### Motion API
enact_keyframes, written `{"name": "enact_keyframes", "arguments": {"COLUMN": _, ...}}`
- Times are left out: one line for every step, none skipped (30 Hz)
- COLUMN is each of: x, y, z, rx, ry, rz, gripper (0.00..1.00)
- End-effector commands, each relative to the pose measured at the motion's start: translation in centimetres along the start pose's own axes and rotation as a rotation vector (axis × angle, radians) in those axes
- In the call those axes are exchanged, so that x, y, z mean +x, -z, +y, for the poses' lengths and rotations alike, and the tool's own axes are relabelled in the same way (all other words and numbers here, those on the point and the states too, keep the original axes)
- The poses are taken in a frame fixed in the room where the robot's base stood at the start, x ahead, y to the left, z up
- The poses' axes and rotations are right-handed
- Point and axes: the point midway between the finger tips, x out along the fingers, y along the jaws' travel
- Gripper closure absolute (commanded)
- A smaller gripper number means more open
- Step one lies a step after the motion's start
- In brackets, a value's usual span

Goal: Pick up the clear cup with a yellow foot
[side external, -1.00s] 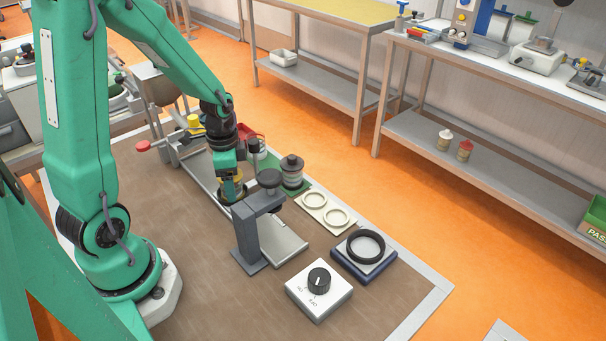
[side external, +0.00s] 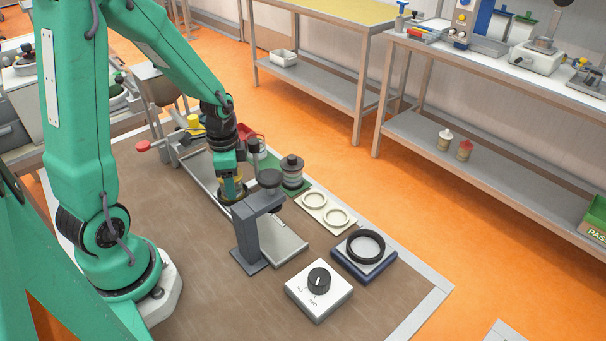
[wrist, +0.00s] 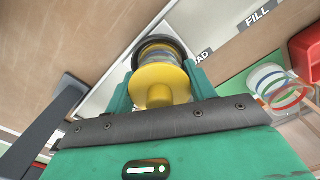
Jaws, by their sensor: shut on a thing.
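The clear cup with a yellow foot (wrist: 158,84) is between the fingers of my gripper (wrist: 161,76) in the wrist view. Its yellow foot faces the wrist camera, its clear ribbed body is behind that, and a black ring is at the far end. A teal finger lies against each side of the cup. In the side external view my gripper (side external: 231,184) points down and is shut on the cup, which stands foot up on or just above the grey tray strip. The fingers hide most of the cup there, so any gap underneath cannot be told.
A dark grey stand (side external: 250,232) with a black knob is close to my gripper's right. Another clear cup with a dark top (side external: 291,172) stands behind it on green. A two-ring cream plate (side external: 326,211), a black ring fixture (side external: 365,247) and a dial box (side external: 319,290) are further right.

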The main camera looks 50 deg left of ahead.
Motion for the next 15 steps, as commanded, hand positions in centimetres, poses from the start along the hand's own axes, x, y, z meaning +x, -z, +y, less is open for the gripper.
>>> {"name": "enact_keyframes", "arguments": {"x": 0.0, "y": 0.0, "z": 0.0, "rx": 0.000, "ry": 0.000, "rz": 0.000, "gripper": 0.69}}
{"name": "enact_keyframes", "arguments": {"x": 0.0, "y": 0.0, "z": 0.0, "rx": 0.000, "ry": 0.000, "rz": 0.000, "gripper": 0.69}}
{"name": "enact_keyframes", "arguments": {"x": 0.0, "y": 0.0, "z": 0.0, "rx": 0.000, "ry": 0.001, "rz": 0.000, "gripper": 0.69}}
{"name": "enact_keyframes", "arguments": {"x": -0.1, "y": 0.0, "z": 0.0, "rx": 0.000, "ry": 0.001, "rz": 0.001, "gripper": 0.69}}
{"name": "enact_keyframes", "arguments": {"x": -0.1, "y": 0.0, "z": 0.0, "rx": 0.000, "ry": 0.001, "rz": 0.001, "gripper": 0.69}}
{"name": "enact_keyframes", "arguments": {"x": -0.2, "y": 0.0, "z": 0.0, "rx": 0.000, "ry": 0.001, "rz": 0.001, "gripper": 0.69}}
{"name": "enact_keyframes", "arguments": {"x": -0.3, "y": 0.0, "z": 0.0, "rx": 0.000, "ry": 0.001, "rz": 0.001, "gripper": 0.69}}
{"name": "enact_keyframes", "arguments": {"x": -0.4, "y": 0.0, "z": -0.1, "rx": 0.000, "ry": 0.002, "rz": 0.001, "gripper": 0.69}}
{"name": "enact_keyframes", "arguments": {"x": -0.6, "y": 0.1, "z": -0.1, "rx": 0.000, "ry": 0.002, "rz": 0.002, "gripper": 0.69}}
{"name": "enact_keyframes", "arguments": {"x": -0.8, "y": 0.1, "z": -0.1, "rx": 0.000, "ry": 0.002, "rz": 0.002, "gripper": 0.69}}
{"name": "enact_keyframes", "arguments": {"x": -1.0, "y": 0.1, "z": -0.1, "rx": 0.000, "ry": 0.002, "rz": 0.002, "gripper": 0.69}}
{"name": "enact_keyframes", "arguments": {"x": -1.3, "y": 0.1, "z": -0.1, "rx": 0.000, "ry": 0.003, "rz": 0.002, "gripper": 0.69}}
{"name": "enact_keyframes", "arguments": {"x": -1.5, "y": 0.1, "z": -0.1, "rx": 0.000, "ry": 0.003, "rz": 0.002, "gripper": 0.69}}
{"name": "enact_keyframes", "arguments": {"x": -1.8, "y": 0.1, "z": -0.1, "rx": 0.000, "ry": 0.003, "rz": 0.002, "gripper": 0.69}}
{"name": "enact_keyframes", "arguments": {"x": -2.2, "y": 0.1, "z": -0.1, "rx": 0.000, "ry": 0.004, "rz": 0.003, "gripper": 0.69}}
